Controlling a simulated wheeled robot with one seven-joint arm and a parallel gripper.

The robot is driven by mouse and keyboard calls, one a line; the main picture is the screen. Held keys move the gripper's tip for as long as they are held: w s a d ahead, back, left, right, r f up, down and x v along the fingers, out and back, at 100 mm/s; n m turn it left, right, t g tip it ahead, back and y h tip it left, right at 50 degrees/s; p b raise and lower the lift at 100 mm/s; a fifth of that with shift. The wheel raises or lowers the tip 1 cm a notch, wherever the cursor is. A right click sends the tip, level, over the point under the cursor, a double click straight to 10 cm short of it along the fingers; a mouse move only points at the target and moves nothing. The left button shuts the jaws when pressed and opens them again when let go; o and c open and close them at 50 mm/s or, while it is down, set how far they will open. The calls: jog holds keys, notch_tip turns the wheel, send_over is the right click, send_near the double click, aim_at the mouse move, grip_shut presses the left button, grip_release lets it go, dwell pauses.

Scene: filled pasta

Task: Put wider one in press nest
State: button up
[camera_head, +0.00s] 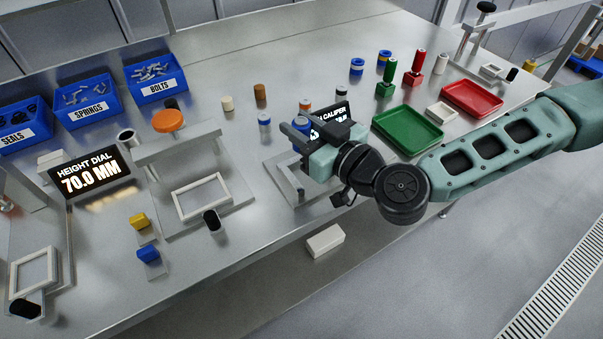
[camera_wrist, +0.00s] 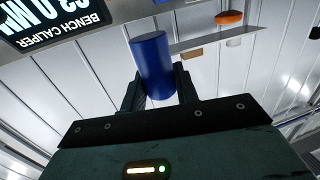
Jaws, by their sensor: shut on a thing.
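My gripper (camera_head: 306,137) is shut on a blue cylinder (camera_head: 300,123), held above the bench caliper station. In the wrist view the blue cylinder (camera_wrist: 152,66) stands between the two fingers, slightly tilted. The caliper display (camera_head: 328,118) is partly hidden by my gripper; the wrist view shows only part of its reading. To the left is a press with an orange knob (camera_head: 168,120); a white square frame (camera_head: 178,206) lies on its base plate, its inside empty.
A height dial (camera_head: 90,172) reading 70.0 MM stands at left. Yellow (camera_head: 139,221) and blue blocks (camera_head: 149,254) sit near the bench front. Green (camera_head: 408,131) and red trays (camera_head: 472,98) lie at right. Blue bins (camera_head: 156,88) line the back left.

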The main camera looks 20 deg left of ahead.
notch_tip(320, 180, down, 10)
jog(key=shift+r+p, duration=0.2)
jog(key=shift+p, duration=0.65)
grip_shut()
jog(key=o, duration=1.1)
grip_release()
jog(key=shift+r, duration=0.1)
jog(key=shift+d+f+b, duration=0.15)
jog(key=shift+f+b, duration=0.2)
jog(key=shift+b, duration=0.05)
jog(key=v, duration=1.7)
jog(key=shift+s+d, duration=0.1)
jog(key=shift+f, duration=0.1)
